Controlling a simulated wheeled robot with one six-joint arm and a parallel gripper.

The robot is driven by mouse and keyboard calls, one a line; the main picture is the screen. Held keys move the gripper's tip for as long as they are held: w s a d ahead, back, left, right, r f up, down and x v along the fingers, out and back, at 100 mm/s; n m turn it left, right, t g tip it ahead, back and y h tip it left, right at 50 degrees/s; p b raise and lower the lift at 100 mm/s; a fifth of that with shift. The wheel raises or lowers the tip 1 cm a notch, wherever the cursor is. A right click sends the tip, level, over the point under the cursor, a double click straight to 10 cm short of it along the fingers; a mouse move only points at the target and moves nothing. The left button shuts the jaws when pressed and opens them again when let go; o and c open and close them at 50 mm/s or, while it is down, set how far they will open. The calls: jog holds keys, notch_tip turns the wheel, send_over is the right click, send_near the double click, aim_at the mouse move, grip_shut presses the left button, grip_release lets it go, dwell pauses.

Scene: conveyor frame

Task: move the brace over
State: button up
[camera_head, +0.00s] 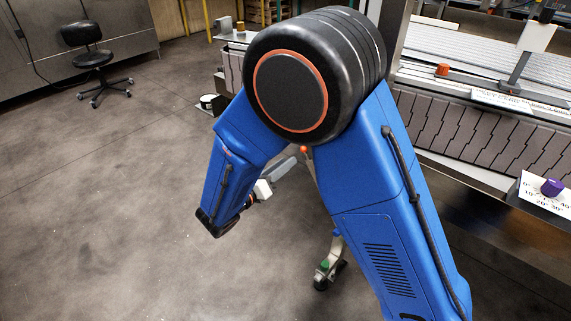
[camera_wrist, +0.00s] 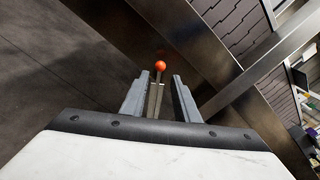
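An orange ball knob (camera_wrist: 160,66) on a thin upright stem (camera_wrist: 155,98) shows in the wrist view. My gripper (camera_wrist: 161,78) is open, with one grey finger on each side of the stem and the knob just beyond the fingertips. Gaps seem to show beside the stem, and I cannot tell whether either finger touches it. In the head view the orange knob (camera_head: 303,149) shows just beyond my gripper (camera_head: 284,167), partly behind my blue arm. A diagonal metal bar (camera_wrist: 262,62) crosses the wrist view at right. I cannot tell which part is the brace.
A caster foot (camera_head: 325,272) stands below. A black chair (camera_head: 88,58) stands far left.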

jog(key=x, duration=0.7)
jog(key=shift+w+d, duration=0.15)
jog(key=shift+w, duration=0.1)
jog(key=c, duration=0.6)
